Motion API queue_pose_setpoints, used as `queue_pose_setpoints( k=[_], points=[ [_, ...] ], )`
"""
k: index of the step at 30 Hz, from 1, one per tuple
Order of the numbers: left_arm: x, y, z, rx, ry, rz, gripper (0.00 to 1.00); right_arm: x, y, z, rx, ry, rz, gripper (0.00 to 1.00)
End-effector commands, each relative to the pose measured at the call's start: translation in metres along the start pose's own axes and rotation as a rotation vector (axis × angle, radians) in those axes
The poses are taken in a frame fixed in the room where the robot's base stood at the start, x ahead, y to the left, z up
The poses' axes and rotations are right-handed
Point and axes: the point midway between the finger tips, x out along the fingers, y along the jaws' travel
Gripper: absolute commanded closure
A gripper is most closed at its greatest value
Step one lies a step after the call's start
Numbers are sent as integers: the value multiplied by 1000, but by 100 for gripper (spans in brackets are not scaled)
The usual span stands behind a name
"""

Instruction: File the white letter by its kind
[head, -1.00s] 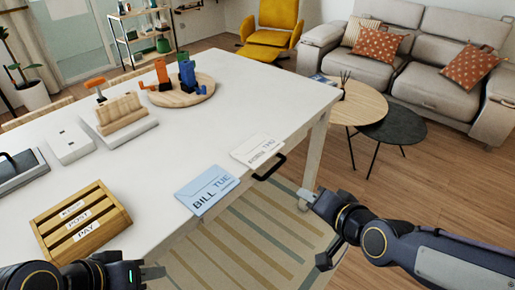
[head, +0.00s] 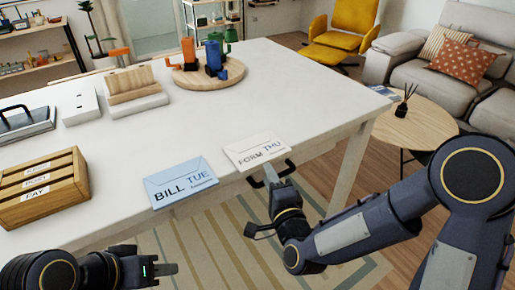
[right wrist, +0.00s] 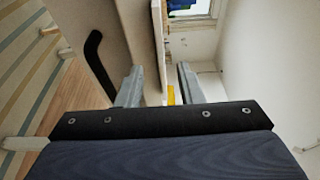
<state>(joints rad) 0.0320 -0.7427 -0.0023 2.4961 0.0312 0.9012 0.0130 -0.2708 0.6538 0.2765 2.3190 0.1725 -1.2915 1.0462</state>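The white letter (head: 256,150), marked FORM THU, lies flat at the table's front edge, its near edge close to the table rim. The wooden letter sorter (head: 40,190) has several labelled slots; its front label reads PAY, and the labels behind are small. My right gripper (head: 262,203) is in front of the table edge, just below and right of the white letter. Its two fingers stand apart in the right wrist view (right wrist: 160,85), with a pale edge seen between or beyond them. My left gripper (head: 160,270) is low at the front left, away from the letter; its finger gap is unclear.
A blue letter (head: 180,183), marked BILL TUE, lies left of the white one. A black handle (head: 270,172) juts from the table edge beside my right gripper. A round wooden tray (head: 207,73) with mugs stands further back. The table's middle is clear.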

Motion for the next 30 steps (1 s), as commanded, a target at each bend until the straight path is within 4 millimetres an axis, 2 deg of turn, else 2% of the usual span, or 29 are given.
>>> queue_pose_setpoints(
  k=[3, 7, 16, 24, 30],
  points=[
    [-8, 4, -4, 0, 0, 0, 64, 20, -4, -4, -1, 2, 0, 66],
    [-9, 4, -5, 0, 0, 0, 64, 36, -2, -3, -1, 0, 1, 66],
    [-9, 4, -4, 0, 0, 0, 64, 41, -1, -3, -1, -1, 1, 66],
    [-9, 4, -4, 0, 0, 0, 64, 40, -1, -3, -1, 0, 1, 100],
    [-9, 4, -4, 0, 0, 0, 64, 40, -1, -3, -1, 0, 1, 100]
  ],
)
